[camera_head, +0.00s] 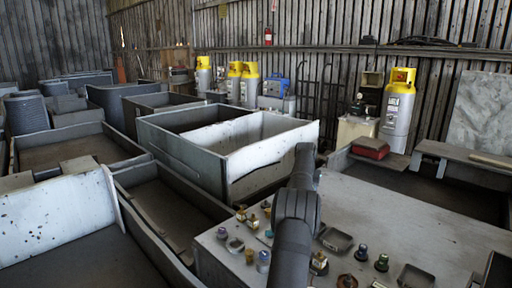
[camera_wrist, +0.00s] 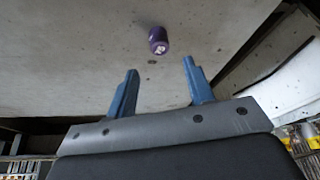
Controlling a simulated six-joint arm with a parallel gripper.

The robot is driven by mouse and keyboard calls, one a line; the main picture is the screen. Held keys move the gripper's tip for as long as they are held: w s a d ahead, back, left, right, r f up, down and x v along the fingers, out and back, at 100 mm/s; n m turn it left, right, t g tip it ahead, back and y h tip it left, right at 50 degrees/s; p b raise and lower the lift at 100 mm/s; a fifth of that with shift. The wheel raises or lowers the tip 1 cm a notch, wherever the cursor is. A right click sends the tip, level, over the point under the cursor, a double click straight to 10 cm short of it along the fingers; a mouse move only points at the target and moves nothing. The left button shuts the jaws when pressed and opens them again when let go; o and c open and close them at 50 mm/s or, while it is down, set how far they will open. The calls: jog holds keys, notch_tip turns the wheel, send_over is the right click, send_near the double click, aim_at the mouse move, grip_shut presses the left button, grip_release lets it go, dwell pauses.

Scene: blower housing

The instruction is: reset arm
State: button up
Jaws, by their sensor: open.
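My gripper (camera_wrist: 160,68) shows in the wrist view with its two blue fingers apart and nothing between them. A small purple cylindrical part (camera_wrist: 158,40) with a pale marked end is on a pale grey surface (camera_wrist: 90,35) beyond the fingertips, apart from them. In the head view my dark arm rises from the bottom edge across the grey worktop (camera_head: 430,215). The gripper's fingers cannot be made out there. I cannot tell which part in the head view is the purple one.
Several small fittings and shallow dishes (camera_head: 337,241) lie along the worktop's near side, around my arm. A large open metal bin (camera_head: 180,155) stands behind, left of centre. A red box (camera_head: 370,148) and a yellow-topped cylinder (camera_head: 398,110) are at the back right. The worktop's right part is clear.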

jog(key=x, duration=0.8)
jog(key=shift+w+f, duration=0.1)
jog(key=shift+f, duration=0.15)
notch_tip(320, 180, up, 5)
jog(key=shift+f, duration=0.2)
jog(key=s+d+r+m, duration=0.1)
jog(key=s+d+r, duration=0.3)
jog(key=s+d, duration=0.6)
jog(key=s+d+r+m, duration=0.1)
jog(key=s+d+r, duration=0.3)
jog(key=s+d, duration=0.7)
jog(key=s+d+f+m+h, duration=0.1)
jog(key=s+d+m, duration=0.1)
jog(key=s, duration=1.7)
jog(key=shift+s+d+m+g, duration=0.2)
jog(key=shift+s+m+g, duration=0.1)
jog(key=shift+s+g, duration=0.1)
jog(key=shift+o, duration=0.4)
jog(key=shift+f, duration=0.15)
